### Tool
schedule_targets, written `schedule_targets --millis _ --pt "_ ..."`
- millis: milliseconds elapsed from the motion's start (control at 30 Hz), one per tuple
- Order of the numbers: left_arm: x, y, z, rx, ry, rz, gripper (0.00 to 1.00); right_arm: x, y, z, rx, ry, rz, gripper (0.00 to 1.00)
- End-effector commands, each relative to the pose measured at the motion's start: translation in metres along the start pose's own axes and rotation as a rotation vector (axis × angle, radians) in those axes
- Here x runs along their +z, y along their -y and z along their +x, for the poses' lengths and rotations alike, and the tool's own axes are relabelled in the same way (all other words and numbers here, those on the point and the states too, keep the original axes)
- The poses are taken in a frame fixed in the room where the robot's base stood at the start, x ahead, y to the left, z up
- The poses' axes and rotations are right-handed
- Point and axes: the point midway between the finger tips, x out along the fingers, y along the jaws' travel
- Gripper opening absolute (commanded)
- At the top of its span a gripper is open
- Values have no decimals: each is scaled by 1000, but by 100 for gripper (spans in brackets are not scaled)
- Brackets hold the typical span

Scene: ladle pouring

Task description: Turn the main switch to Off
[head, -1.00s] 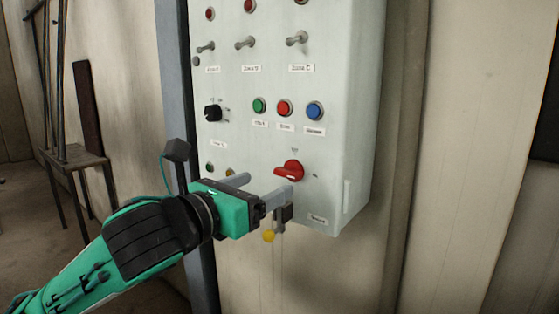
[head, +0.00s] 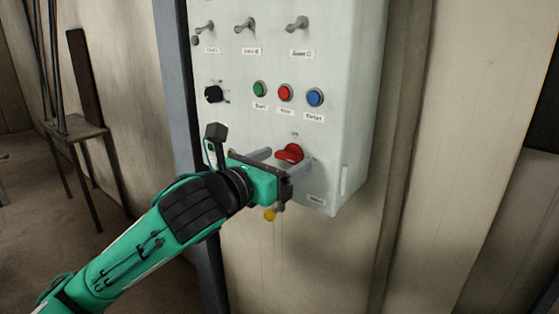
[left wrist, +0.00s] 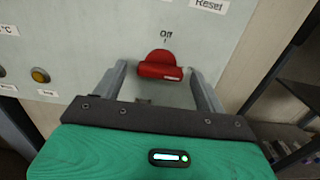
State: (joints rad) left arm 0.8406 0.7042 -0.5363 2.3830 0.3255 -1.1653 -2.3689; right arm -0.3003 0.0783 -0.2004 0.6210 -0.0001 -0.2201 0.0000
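The main switch (head: 289,153) is a red rotary knob on the lower part of the pale control box. It also shows in the left wrist view (left wrist: 160,66), its grip bar lying roughly level with a white mark near the right end. A label above it reads "Off" there. My left gripper (head: 282,160) is open at the knob, one finger to each side. In the left wrist view both fingers (left wrist: 155,74) flank the knob with gaps, and nothing is gripped. My right gripper is in neither current view.
The control box (head: 345,110) carries toggle switches, a black knob (head: 213,94) and green, red and blue buttons (head: 315,97) above the main switch. A yellow button (left wrist: 40,75) sits left of it. A metal stool (head: 78,129) stands far left.

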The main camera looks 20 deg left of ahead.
Motion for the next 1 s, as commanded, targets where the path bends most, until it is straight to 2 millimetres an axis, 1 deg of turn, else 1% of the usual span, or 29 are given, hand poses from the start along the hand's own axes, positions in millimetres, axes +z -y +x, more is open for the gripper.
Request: schedule_targets --millis 33,167,200,233,467,667,867,1000 --pt "0 0 0 0 0 0 65 0 0 0 0 0 0 0" --pt "0 0 0 0 0 0 39 0 0 0 0 1 0 0" --pt "0 0 0 0 0 0 32 0 0 0 1 1 0 0" --pt "0 0 0 0 0 0 28 0 -1 0 1 1 0 0" --pt "1 0 0 1 0 -15 28 1 -2 -2 2 1 -1 0" --pt "2 0 0 1 0 -87 28 0 -2 -7 3 1 -1 0" --pt "3 -1 0 2 0 -233 28 -1 -3 -17 3 1 -1 0" --pt "3 0 0 1 -1 -364 28 -2 -3 -24 3 1 0 0"
